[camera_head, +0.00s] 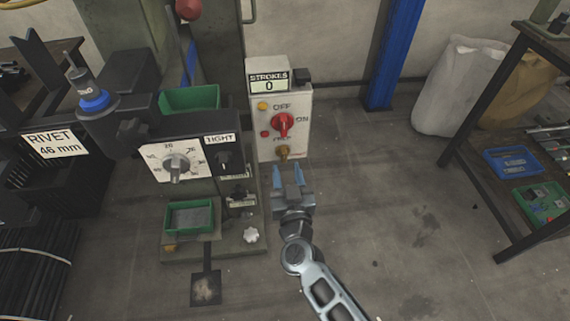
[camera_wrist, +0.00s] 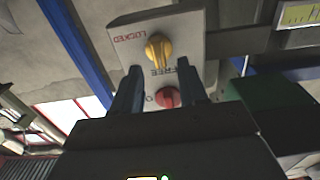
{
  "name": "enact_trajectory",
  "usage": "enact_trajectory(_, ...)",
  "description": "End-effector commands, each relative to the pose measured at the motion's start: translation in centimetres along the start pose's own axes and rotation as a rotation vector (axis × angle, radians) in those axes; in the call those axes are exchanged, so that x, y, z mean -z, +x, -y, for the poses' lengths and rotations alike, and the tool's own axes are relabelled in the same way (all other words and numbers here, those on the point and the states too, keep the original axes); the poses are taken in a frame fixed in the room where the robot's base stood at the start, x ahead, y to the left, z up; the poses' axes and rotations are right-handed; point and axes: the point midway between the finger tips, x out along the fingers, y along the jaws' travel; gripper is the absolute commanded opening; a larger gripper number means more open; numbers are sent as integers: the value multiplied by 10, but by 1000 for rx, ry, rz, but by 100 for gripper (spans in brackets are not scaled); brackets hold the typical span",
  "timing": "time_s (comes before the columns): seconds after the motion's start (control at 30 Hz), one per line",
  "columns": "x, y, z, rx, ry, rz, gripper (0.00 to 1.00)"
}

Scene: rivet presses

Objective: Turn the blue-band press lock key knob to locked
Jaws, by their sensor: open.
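The yellow lock key knob (camera_head: 283,152) is at the bottom of the pale control box (camera_head: 264,130). In the wrist view the knob (camera_wrist: 158,50) shows large, with LOCKED lettered to its left and FREE below it. Its long axis looks roughly in line with FREE, but which end points I cannot tell for sure. My gripper (camera_head: 288,174) is open and empty, just in front of and below the knob, apart from it. In the wrist view the two fingers of my gripper (camera_wrist: 160,84) stand apart, with the knob beyond the gap. A blue band (camera_head: 96,102) rings the press head at left.
A red OFF/ON knob (camera_head: 283,125) sits above the yellow knob. A dark panel with a white dial (camera_head: 176,163) stands close to the left. A blue post (camera_head: 393,55) rises behind right. A dark shelf (camera_head: 490,90) stands far right. Floor right of the box is clear.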

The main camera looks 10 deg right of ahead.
Motion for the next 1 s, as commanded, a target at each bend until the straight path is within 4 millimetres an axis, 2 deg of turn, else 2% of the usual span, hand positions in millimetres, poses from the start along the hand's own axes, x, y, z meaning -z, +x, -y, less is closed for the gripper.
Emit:
enact_trajectory(0.1, -2, 18, 0, -1, 0, -2, 43)
enact_trajectory(0.23, -1, 32, -1, -2, 0, -2, 43)
enact_trajectory(0.63, 0, 38, -1, 0, 0, 0, 42)
enact_trajectory(1.0, 0, 38, -1, 0, 0, 0, 6)
